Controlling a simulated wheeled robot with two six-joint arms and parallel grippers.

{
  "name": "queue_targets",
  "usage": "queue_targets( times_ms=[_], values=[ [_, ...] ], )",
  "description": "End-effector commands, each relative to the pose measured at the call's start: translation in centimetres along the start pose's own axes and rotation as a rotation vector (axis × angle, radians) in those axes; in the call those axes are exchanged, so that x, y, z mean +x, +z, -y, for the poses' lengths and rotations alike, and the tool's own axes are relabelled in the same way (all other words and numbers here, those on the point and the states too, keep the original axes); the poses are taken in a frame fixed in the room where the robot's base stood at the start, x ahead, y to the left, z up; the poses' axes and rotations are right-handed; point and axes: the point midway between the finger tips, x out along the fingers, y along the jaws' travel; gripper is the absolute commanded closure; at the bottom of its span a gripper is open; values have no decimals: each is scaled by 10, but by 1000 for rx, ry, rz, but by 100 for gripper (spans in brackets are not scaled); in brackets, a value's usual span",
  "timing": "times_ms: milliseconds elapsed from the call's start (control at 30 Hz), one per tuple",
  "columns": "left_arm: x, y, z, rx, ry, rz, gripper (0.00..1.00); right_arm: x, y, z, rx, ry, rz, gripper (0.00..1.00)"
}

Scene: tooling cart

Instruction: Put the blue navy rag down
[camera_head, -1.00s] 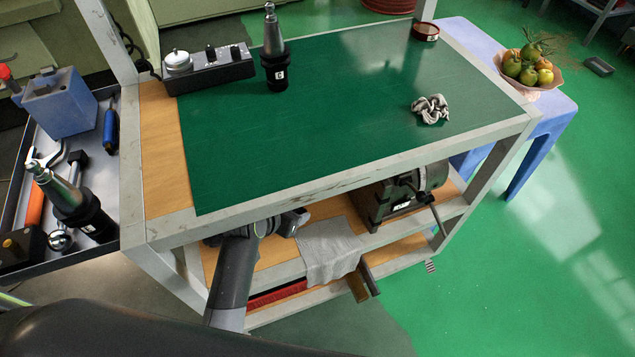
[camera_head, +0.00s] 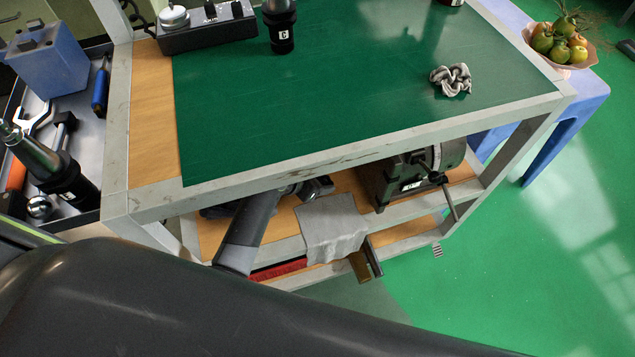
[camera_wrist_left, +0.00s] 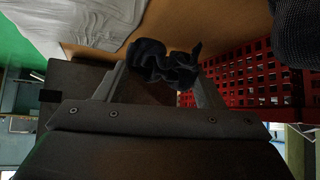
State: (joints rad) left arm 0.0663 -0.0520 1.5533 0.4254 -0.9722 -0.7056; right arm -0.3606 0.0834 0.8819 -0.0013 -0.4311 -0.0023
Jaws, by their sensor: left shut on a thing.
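The navy rag (camera_wrist_left: 166,60) is a dark crumpled bundle between the fingers of my left gripper (camera_wrist_left: 162,72), seen in the left wrist view. The gripper is shut on it, over or near the wooden shelf (camera_wrist_left: 215,22); whether the rag touches the shelf I cannot tell. In the head view my left arm reaches in under the green tabletop, and its wrist (camera_head: 316,188) shows just below the front rail. My right gripper is not in view.
A grey cloth (camera_head: 335,226) hangs over the shelf edge, beside a dark machine (camera_head: 402,178). A red crate (camera_wrist_left: 252,78) is close to my left gripper. The cart's front rail (camera_head: 345,156) lies above my arm. A crumpled cloth (camera_head: 450,79) lies on the green top.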

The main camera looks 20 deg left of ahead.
Motion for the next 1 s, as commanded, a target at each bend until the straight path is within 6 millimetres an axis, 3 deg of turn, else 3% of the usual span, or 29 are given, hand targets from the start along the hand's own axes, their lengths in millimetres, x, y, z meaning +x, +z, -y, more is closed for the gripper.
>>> queue_targets(
  times_ms=[100,533,567,700,1000],
  values=[
    [14,14,0,-1,0,3,64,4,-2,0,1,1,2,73],
    [18,19,0,0,-1,1,64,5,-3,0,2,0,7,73],
    [18,19,0,0,0,2,35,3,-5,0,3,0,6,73],
    [18,19,0,-1,0,2,17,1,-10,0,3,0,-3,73],
    [17,18,0,0,0,2,16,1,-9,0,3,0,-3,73]
  ],
)
